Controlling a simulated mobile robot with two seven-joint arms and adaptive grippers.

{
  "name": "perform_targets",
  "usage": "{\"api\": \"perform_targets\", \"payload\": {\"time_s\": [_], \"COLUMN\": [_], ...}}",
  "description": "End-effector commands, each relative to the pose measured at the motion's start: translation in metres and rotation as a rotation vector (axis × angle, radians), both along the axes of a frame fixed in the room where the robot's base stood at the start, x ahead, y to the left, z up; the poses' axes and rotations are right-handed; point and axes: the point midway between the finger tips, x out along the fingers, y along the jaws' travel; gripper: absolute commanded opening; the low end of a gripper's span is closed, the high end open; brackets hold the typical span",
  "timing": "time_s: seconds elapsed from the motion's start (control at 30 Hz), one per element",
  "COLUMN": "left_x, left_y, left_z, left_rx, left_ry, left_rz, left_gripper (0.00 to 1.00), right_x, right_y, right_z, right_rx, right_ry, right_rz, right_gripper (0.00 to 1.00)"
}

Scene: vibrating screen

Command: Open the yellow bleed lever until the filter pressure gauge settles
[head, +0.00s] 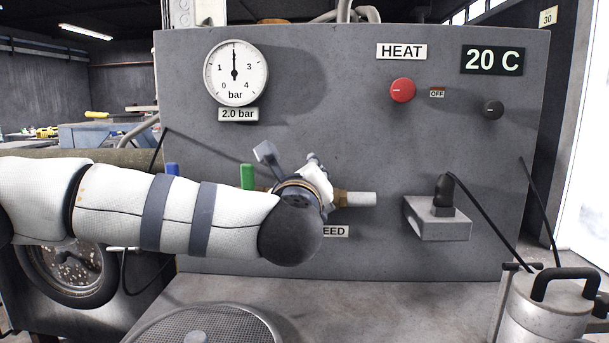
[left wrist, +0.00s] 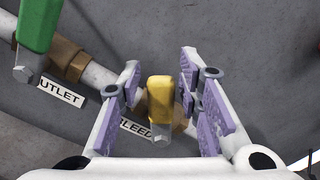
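The yellow bleed lever (left wrist: 160,92) stands between the two purple-padded fingers of my left gripper (left wrist: 160,82) in the left wrist view. The fingers are open, with a gap visible on each side of the lever. In the head view my left gripper (head: 302,182) is at the bleed valve and hides the lever. The bleed pipe end (head: 360,199) sticks out to its right, above the partly covered BLEED label (head: 334,231). The round pressure gauge (head: 236,73) has its needle straight up, over a 2.0 bar readout (head: 238,114). My right gripper is not in view.
A green lever (head: 247,176) is just left of the bleed valve, above the OUTLET label (left wrist: 61,91). A blue lever (head: 172,168) is farther left. A red knob (head: 402,90) and plug box (head: 437,218) are on the right. A metal canister (head: 548,308) stands front right.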

Motion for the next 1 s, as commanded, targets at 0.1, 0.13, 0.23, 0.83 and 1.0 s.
{"api": "perform_targets", "payload": {"time_s": [0.1, 0.13, 0.23, 0.83, 1.0], "left_x": [0.0, 0.0, 0.0, -0.113, -0.121], "left_y": [0.0, 0.0, 0.0, -0.001, 0.0], "left_z": [0.0, 0.0, 0.001, 0.0, 0.0], "left_rx": [0.0, 0.0, 0.0, 0.0, 0.0], "left_ry": [-0.001, -0.001, -0.001, 0.0, 0.0], "left_rz": [-0.001, -0.001, -0.001, -0.002, 0.0], "left_gripper": [0.4, 0.4, 0.4, 0.4, 0.4], "right_x": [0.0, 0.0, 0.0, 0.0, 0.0], "right_y": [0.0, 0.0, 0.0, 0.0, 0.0], "right_z": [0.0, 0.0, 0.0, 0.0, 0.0], "right_rx": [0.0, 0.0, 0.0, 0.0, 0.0], "right_ry": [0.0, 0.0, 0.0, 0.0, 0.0], "right_rz": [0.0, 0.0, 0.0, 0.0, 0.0], "right_gripper": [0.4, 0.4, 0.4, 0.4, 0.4]}}
